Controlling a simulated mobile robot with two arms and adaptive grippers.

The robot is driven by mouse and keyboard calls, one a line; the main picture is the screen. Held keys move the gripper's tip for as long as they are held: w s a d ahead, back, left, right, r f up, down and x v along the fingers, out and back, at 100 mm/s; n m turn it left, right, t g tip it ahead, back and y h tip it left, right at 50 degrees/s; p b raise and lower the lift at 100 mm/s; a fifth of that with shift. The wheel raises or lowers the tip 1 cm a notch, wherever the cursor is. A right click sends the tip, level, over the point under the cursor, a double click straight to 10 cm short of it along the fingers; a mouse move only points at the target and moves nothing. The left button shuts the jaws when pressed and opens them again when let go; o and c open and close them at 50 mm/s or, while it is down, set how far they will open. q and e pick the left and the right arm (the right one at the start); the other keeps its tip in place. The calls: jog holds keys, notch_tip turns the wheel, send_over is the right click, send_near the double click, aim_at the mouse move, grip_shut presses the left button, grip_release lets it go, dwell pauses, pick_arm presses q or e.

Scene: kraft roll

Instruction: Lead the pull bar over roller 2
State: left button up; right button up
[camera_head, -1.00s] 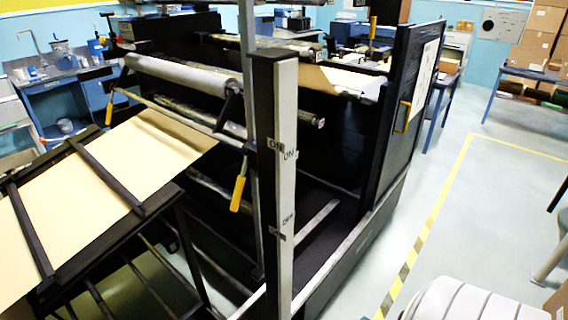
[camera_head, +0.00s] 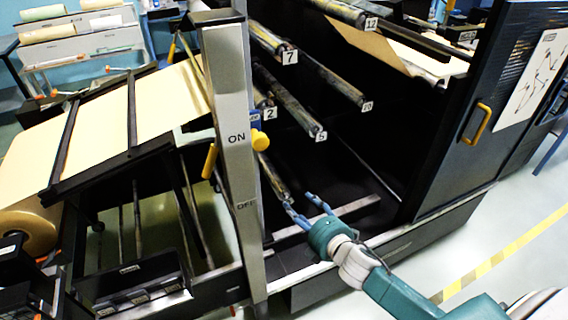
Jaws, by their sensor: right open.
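Roller 2 shows only its labelled end (camera_head: 262,100), just right of the upright post; the post hides the rest. The pull bar is hard to make out: an orange-yellow handle (camera_head: 210,160) hangs left of the post and a yellow knob (camera_head: 260,140) shows right of it below roller 2, but I cannot tell whether they belong to one bar. The kraft web (camera_head: 170,105) lies on the sloping table and runs up behind the post. My right gripper (camera_head: 304,208) is open, its blue fingers by the end of a low roller (camera_head: 272,178). My left gripper is out of view.
The grey post (camera_head: 232,110), marked ON, stands in front of the rollers. Roller 5 (camera_head: 292,105) and roller 7 (camera_head: 268,38) lie to the right and above. A dark door (camera_head: 490,110) with a yellow handle closes the right side. Open floor lies at lower right.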

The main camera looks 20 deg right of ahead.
aim_at(262, 144)
jog(key=a+r+n+t+y, duration=0.1)
jog(key=a+r+n+t, duration=0.15)
jog(key=r, duration=0.75)
jog(key=a+r+n+t+y, duration=0.15)
jog(key=a+r+n, duration=0.25)
jog(key=r, duration=0.5)
jog(key=shift+m+g, duration=0.25)
jog(key=shift+g, duration=0.15)
jog(key=w, duration=0.6)
jog(key=w+a, duration=0.1)
jog(key=w, duration=0.2)
jog(key=shift+a+r, duration=0.1)
jog(key=shift+r, duration=0.05)
jog(key=shift+w+a+b, duration=0.2)
jog(key=shift+w+b, duration=0.1)
jog(key=shift+w, duration=0.6)
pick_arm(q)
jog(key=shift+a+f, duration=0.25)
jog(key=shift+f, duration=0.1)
